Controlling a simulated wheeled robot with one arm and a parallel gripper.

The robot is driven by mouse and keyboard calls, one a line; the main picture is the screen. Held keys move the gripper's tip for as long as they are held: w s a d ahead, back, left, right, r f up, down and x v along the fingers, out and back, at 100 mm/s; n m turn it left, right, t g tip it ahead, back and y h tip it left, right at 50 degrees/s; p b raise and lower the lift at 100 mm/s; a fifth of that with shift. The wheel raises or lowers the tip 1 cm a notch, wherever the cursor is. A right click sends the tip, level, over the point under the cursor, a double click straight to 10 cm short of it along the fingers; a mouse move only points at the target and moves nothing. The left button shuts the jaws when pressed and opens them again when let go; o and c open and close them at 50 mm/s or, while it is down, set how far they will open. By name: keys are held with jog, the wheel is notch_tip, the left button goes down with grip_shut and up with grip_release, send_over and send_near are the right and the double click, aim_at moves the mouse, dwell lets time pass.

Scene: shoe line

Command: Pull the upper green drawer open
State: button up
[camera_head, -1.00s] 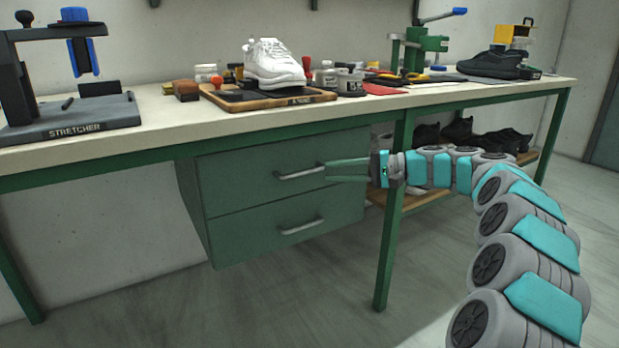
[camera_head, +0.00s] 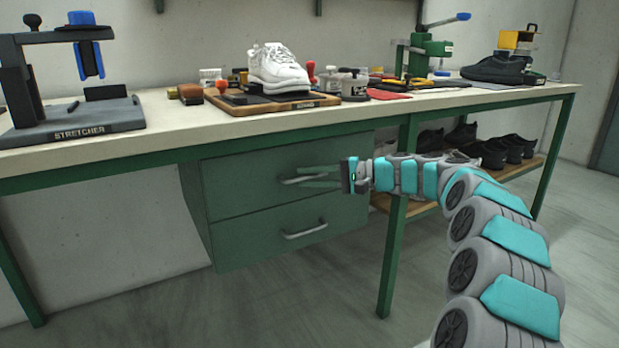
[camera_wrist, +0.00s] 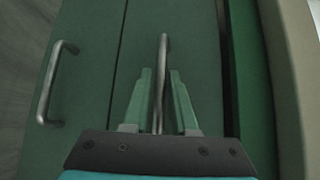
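The upper green drawer (camera_head: 230,184) is shut under the bench, with a grey bar handle (camera_head: 290,181) on its front. The lower green drawer (camera_head: 250,234) is below it, also shut, with its own handle (camera_head: 305,230). My gripper (camera_head: 292,180) is at the upper handle. In the wrist view, the two green fingers (camera_wrist: 160,95) are open, one on each side of the upper handle (camera_wrist: 163,55), with gaps between the bar and the fingers. The lower handle (camera_wrist: 55,85) shows at the left there. The fingers partly cover the upper handle in the head view.
The bench top (camera_head: 175,130) is above the drawers, with a white shoe (camera_head: 278,68) on a wooden tray (camera_head: 240,108) and a stretcher (camera_head: 75,125) at the left. A green bench leg (camera_head: 392,255) stands right of the drawers, below my arm. The floor in front is clear.

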grip_shut()
dwell(1.2)
